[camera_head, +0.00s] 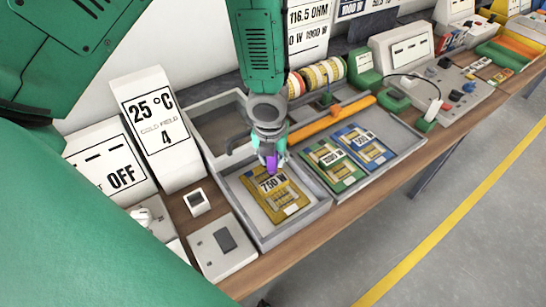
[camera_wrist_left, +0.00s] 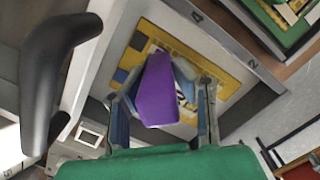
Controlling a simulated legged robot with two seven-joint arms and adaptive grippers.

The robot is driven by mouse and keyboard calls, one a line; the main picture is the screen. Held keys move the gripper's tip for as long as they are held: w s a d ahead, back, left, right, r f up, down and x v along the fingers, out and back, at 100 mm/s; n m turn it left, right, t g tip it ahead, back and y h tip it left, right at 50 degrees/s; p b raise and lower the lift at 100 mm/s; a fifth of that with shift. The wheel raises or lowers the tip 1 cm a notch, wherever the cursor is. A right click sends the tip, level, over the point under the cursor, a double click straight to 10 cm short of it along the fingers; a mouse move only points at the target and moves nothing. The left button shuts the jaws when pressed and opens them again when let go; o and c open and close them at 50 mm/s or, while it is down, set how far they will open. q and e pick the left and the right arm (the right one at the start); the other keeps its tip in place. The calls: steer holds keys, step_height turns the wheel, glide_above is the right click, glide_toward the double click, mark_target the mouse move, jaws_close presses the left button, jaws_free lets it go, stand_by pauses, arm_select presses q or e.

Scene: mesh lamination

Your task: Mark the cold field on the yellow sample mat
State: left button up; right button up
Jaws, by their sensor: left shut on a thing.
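The yellow sample mat (camera_head: 288,209), labelled 750 W, lies in a grey tray (camera_head: 318,213) at the front of the bench. It also shows in the left wrist view (camera_wrist_left: 222,72), partly hidden behind what I hold. My left gripper (camera_head: 271,159) is shut on a purple marker-like piece (camera_wrist_left: 157,92) and holds it over the upper left part of the mat. I cannot tell whether its tip touches the mat. A white display (camera_head: 159,127) reads 25 °C, cold field 4. My right gripper is not in view.
A green mat (camera_head: 331,166) and a blue mat (camera_head: 366,145) lie in the tray to the right. An orange bar (camera_head: 330,120) lies behind them. A display reading OFF (camera_head: 108,160) and a grey box with a dark square (camera_head: 219,249) stand at the left.

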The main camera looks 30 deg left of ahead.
arm_select(q)
steer(key=shift+r, duration=0.1)
step_height(320, 180, up, 5)
steer(key=p, duration=0.5)
steer(key=shift+p, duration=0.3)
steer(key=shift+r, duration=0.9)
